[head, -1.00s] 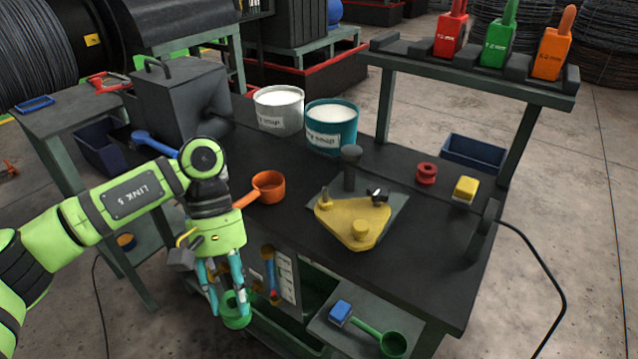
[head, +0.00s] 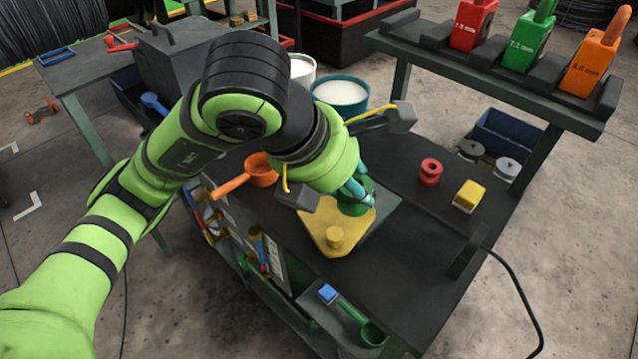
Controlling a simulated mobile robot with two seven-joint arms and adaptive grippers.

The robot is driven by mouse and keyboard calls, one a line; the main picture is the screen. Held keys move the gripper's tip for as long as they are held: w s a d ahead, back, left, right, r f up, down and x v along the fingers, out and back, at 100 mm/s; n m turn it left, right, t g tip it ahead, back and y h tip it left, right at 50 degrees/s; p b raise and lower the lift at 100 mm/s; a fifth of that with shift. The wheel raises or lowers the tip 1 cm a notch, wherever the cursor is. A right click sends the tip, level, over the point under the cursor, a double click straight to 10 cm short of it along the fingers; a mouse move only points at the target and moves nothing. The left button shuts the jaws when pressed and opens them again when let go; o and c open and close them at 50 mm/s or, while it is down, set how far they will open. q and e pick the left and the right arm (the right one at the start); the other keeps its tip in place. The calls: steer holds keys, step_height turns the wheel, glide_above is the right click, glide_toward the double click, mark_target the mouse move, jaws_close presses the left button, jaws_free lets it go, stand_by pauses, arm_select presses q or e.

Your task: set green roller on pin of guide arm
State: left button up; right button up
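My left gripper (head: 359,195) is shut on the green roller (head: 352,209) and points down at the far right part of the yellow guide arm (head: 312,222). The roller overlaps the arm's edge in the head view; I cannot tell whether it rests on the arm or hangs just above it. The pin under the roller is hidden by the roller and fingers. A short yellow knob (head: 334,237) stands at the near end of the guide arm. The guide arm lies on a grey plate (head: 385,213) on the dark bench. My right gripper is not in view.
A red spool (head: 430,171) and a yellow block (head: 469,196) sit to the right. An orange scoop (head: 258,171) and a teal bucket (head: 341,95) lie left and behind. A rack with red, green and orange holders stands at back right.

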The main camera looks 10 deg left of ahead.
arm_select(q)
steer(key=shift+w+d+r+n, duration=0.15)
steer(key=shift+d+r+n, duration=0.15)
steer(key=shift+r+n, duration=0.15)
steer(key=shift+w+y, duration=0.15)
steer(key=shift+y, duration=0.15)
steer(key=shift+n, duration=0.25)
steer(key=w+a+f+p, duration=0.1)
steer(key=w+a+f, duration=0.1)
steer(key=a, duration=0.1)
steer(key=w+a+f+p, duration=0.1)
steer(key=w+a+f, duration=0.1)
steer(key=w+a+f+p, duration=0.1)
steer(key=w+a+f, duration=0.1)
steer(key=w+a, duration=0.1)
steer(key=shift+a+f, duration=0.1)
steer(key=shift+a, duration=0.2)
steer(key=shift+w+a+f, duration=0.1)
steer(key=shift+a+f, duration=0.05)
steer(key=shift+f, duration=0.25)
step_height(320, 180, down, 3)
steer(key=shift+f+p, duration=0.1)
steer(key=shift+p, duration=0.8)
steer(key=shift+f+t, duration=0.25)
steer(key=shift+t, duration=0.05)
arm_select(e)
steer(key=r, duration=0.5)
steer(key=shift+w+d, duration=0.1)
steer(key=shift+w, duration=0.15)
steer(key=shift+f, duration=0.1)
